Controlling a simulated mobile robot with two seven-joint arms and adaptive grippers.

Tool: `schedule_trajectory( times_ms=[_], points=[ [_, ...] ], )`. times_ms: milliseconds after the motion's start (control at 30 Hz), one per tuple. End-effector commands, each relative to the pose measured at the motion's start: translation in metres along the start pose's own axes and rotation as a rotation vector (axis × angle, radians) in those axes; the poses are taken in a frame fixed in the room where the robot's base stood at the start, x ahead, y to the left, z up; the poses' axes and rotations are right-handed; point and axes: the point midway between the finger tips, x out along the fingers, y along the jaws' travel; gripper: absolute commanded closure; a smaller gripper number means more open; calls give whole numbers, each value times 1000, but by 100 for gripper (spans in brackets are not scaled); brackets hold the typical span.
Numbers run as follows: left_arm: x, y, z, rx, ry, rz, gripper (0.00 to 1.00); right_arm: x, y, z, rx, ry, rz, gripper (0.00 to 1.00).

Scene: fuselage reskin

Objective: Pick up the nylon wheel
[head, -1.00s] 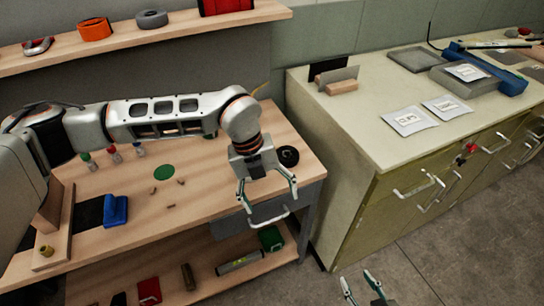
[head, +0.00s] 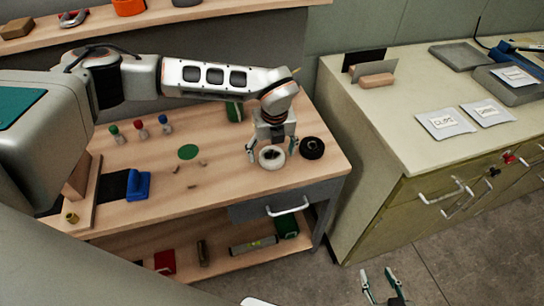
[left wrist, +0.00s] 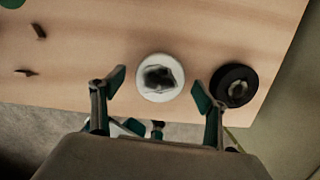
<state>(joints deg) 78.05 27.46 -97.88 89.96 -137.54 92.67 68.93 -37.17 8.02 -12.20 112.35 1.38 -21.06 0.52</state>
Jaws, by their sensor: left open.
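The nylon wheel appears to be the white ring (head: 271,165) lying flat near the front right of the wooden bench; the left wrist view shows it too (left wrist: 146,88), with a dark, mottled centre. My left gripper (head: 272,153) is open above it, pointing down, with a finger to either side in the head view. In the left wrist view the gripper (left wrist: 158,87) has its fingertips apart, left and right of the white wheel, with nothing held. I cannot tell the exact height gap. My right gripper (head: 379,271) is open and empty, low over the floor.
A black wheel (head: 312,148) lies just right of the white one, close to the right finger. A green disc (head: 188,152), small brown bits and a blue object (head: 138,185) lie left. A cabinet (head: 400,115) stands right of the bench.

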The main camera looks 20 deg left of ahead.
Motion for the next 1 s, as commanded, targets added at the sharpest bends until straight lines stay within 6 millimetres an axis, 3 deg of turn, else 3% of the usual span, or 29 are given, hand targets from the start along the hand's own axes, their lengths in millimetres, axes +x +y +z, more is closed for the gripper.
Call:
schedule_trajectory(
  times_ms=[300,467,800,1000],
  points=[
    [5,0,0,1,-1,-2,28,0,0,0,1,0,0,60],
    [5,0,0,2,0,-2,70,0,0,0,1,0,0,60],
    [4,-1,0,1,-1,-2,70,0,0,0,1,1,1,60],
    [-9,-1,3,1,-2,-4,70,0,0,0,1,1,1,60]
  ],
)
